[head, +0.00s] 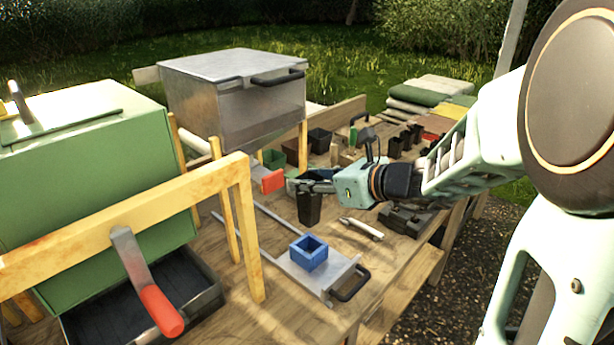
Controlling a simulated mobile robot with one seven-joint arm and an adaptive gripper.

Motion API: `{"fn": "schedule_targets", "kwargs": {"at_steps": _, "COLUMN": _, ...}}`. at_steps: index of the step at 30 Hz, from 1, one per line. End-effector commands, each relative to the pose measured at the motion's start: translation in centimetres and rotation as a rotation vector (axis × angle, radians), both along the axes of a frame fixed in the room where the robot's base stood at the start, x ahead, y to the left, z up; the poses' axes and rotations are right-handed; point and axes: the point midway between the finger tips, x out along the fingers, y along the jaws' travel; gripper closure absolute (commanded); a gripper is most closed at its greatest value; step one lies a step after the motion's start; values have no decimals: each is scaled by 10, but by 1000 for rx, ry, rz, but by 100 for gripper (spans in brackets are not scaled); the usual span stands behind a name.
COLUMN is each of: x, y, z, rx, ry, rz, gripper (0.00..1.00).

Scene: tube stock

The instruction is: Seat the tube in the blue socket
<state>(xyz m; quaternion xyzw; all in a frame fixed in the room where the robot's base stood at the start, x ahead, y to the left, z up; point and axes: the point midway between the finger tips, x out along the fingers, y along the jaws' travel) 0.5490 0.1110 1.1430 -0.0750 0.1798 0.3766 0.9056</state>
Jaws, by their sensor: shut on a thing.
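A black tapered tube (309,209) hangs upright, or nearly so, below my gripper (304,186), which is shut on it near its rim. The blue socket (309,253) is a square, open-topped block on a flat metal slide plate (327,280) with a black handle. Its opening looks empty. In the head view the tube is above and beyond the socket, apart from it. I cannot tell how far the tube's lower end is above the bench.
A wooden frame (245,215) and a green box (95,185) stand at left, with a red-handled lever (160,308) in front. A red block (272,181) is close to my gripper. A pale tool (361,228) lies right of the socket. More dark pots (395,147) stand behind.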

Motion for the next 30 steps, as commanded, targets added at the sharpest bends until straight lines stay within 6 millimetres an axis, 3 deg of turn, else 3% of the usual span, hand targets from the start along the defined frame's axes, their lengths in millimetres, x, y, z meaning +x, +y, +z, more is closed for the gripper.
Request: {"fn": "schedule_targets", "kwargs": {"at_steps": 30, "x": 0, "y": 0, "z": -71, "rx": 0, "ry": 0, "rz": 0, "gripper": 78}}
